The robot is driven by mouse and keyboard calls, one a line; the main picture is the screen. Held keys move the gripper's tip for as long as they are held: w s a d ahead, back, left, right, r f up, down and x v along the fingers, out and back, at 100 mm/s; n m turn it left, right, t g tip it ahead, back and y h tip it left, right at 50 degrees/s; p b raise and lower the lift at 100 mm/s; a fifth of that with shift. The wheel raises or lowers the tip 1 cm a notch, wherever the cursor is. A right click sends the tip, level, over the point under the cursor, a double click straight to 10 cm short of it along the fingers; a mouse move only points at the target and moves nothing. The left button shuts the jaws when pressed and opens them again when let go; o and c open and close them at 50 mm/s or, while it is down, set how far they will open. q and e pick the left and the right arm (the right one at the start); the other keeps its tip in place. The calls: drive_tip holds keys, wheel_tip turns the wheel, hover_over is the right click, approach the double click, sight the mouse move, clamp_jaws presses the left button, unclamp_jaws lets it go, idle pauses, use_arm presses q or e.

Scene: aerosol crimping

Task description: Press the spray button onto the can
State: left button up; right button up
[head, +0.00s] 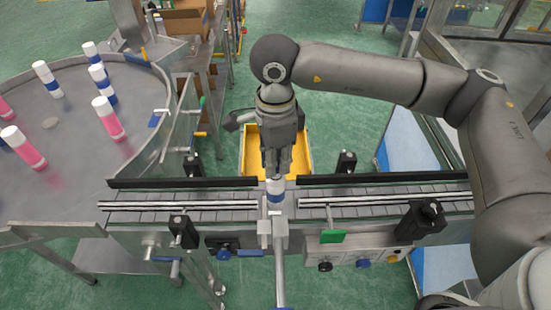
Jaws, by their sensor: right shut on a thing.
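A can (275,197) with white and blue bands stands upright on the conveyor, in the gap between the guide rails. My right gripper (277,171) points straight down directly above the can. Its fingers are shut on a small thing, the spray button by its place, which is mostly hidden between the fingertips. The fingertips are at the can's top; I cannot tell whether the button touches the can. My left gripper is not in view.
The conveyor (150,199) runs left to right with black guide rails and clamps. A metal bracket stands at the can's near side. A yellow bin (252,157) is behind the gripper. A round table (48,180) at left holds several pink or blue-banded cans.

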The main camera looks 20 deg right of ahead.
drive_tip(key=shift+b, duration=1.25)
idle(1.2)
idle(0.4)
drive_tip(key=o, duration=0.7)
drive_tip(key=o, duration=0.6)
drive_tip(key=shift+c, duration=0.2)
drive_tip(key=shift+r, duration=0.15)
drive_tip(key=shift+r+p, duration=1.45)
drive_tip(key=shift+r, duration=1.9)
